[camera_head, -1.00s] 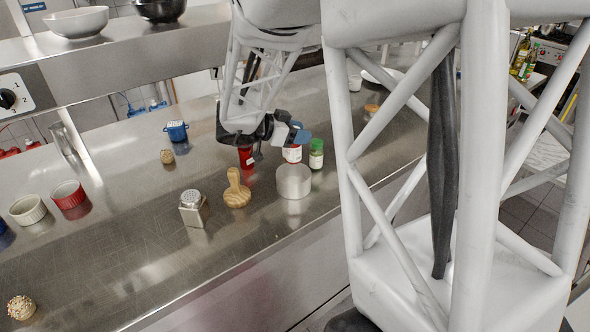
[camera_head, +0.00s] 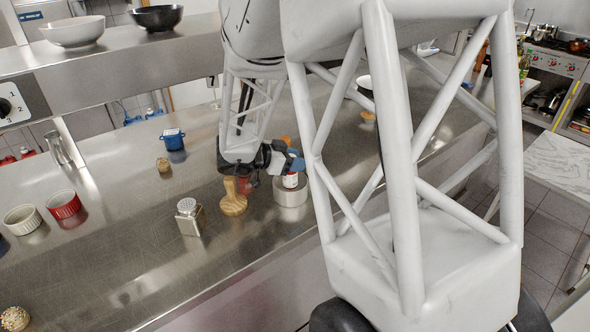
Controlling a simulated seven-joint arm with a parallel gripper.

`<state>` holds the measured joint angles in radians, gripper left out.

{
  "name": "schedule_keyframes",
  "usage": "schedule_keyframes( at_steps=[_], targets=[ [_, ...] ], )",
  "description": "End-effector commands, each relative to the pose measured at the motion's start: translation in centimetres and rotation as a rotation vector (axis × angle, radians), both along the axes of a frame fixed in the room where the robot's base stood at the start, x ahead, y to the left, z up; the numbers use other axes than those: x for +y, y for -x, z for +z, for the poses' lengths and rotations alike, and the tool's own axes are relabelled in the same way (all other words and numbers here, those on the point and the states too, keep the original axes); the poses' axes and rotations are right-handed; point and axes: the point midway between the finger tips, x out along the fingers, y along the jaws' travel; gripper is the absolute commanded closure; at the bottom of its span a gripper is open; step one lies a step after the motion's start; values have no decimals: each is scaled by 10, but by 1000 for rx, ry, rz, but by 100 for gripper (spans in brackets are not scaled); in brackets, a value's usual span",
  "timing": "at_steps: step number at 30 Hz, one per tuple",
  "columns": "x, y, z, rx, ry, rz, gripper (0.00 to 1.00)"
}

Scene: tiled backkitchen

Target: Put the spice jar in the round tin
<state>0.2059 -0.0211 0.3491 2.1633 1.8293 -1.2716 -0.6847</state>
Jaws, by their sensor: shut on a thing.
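My gripper (camera_head: 290,163) is shut on the spice jar (camera_head: 290,181), which has a white and red label. The gripper covers the jar's top. The jar is roughly upright at the round tin (camera_head: 291,197), a plain grey, open tin on the steel counter. The jar's lower end meets the tin's rim in the picture. I cannot tell whether it is inside the opening or just above it.
A wooden press (camera_head: 233,198) stands just left of the tin, with a red object (camera_head: 249,185) partly hidden behind it. An orange-topped thing (camera_head: 286,140) shows behind the gripper. The counter's front edge is close by.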

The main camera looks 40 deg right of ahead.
Motion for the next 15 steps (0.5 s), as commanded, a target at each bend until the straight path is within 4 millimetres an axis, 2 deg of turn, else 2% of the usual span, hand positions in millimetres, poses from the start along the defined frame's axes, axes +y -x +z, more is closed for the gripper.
schedule_keyframes(
  at_steps=[9, 15],
  targets=[
    [0, 0, -31, 3, -1, 0, 86],
    [0, 0, -33, 0, 0, 0, 86]
  ],
)
